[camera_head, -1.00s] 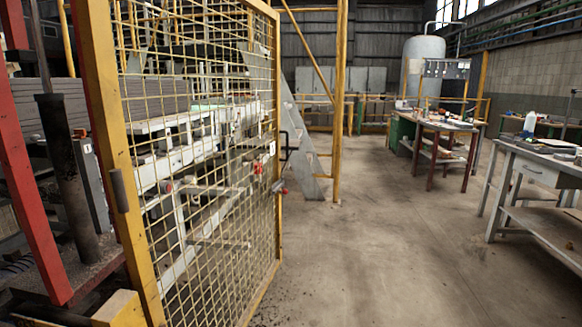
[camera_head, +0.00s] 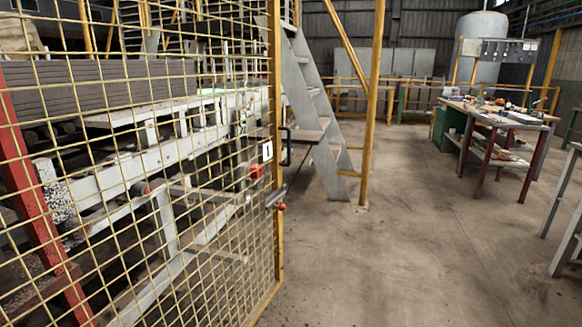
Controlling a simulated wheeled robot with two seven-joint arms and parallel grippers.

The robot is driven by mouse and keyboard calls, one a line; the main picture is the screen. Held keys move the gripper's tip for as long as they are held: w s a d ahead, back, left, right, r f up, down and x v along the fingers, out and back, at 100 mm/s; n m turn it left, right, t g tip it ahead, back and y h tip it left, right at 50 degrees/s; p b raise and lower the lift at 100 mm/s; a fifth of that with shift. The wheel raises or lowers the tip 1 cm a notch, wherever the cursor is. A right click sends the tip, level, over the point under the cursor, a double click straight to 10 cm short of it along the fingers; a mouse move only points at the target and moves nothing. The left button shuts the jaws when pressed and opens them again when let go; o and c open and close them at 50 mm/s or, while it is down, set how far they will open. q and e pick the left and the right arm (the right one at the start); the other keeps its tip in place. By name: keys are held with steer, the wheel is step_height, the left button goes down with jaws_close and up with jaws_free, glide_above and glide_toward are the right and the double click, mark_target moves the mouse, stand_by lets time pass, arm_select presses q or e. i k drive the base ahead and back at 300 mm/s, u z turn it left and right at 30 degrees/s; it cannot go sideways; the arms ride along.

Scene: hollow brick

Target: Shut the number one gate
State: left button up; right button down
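The number one gate (camera_head: 210,215) is a yellow wire-mesh panel filling the left half of the view. Its near part runs out of the frame at the left. Its yellow upright edge (camera_head: 277,180) bears a white plate marked 1 (camera_head: 267,151). A dark handle (camera_head: 286,148) sticks out to the right of that edge. A red-knobbed latch (camera_head: 277,203) sits below, with a red piece (camera_head: 257,171) beside it. I see open floor to the right of this edge and cannot tell whether the gate is latched. Neither gripper shows.
Behind the mesh stand grey machinery and stacked grey slabs (camera_head: 100,90). A grey stair (camera_head: 318,120) and yellow post (camera_head: 374,105) stand past the gate's edge. A cluttered workbench (camera_head: 497,118) is at the right, with another table's legs nearer. The concrete floor (camera_head: 430,240) is clear.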

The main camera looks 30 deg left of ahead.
mark_target(272, 150)
steer(key=u, duration=0.35)
steer(key=i, duration=0.85)
steer(key=u, duration=1.45)
steer(key=i, duration=0.6)
steer(key=u, duration=0.6)
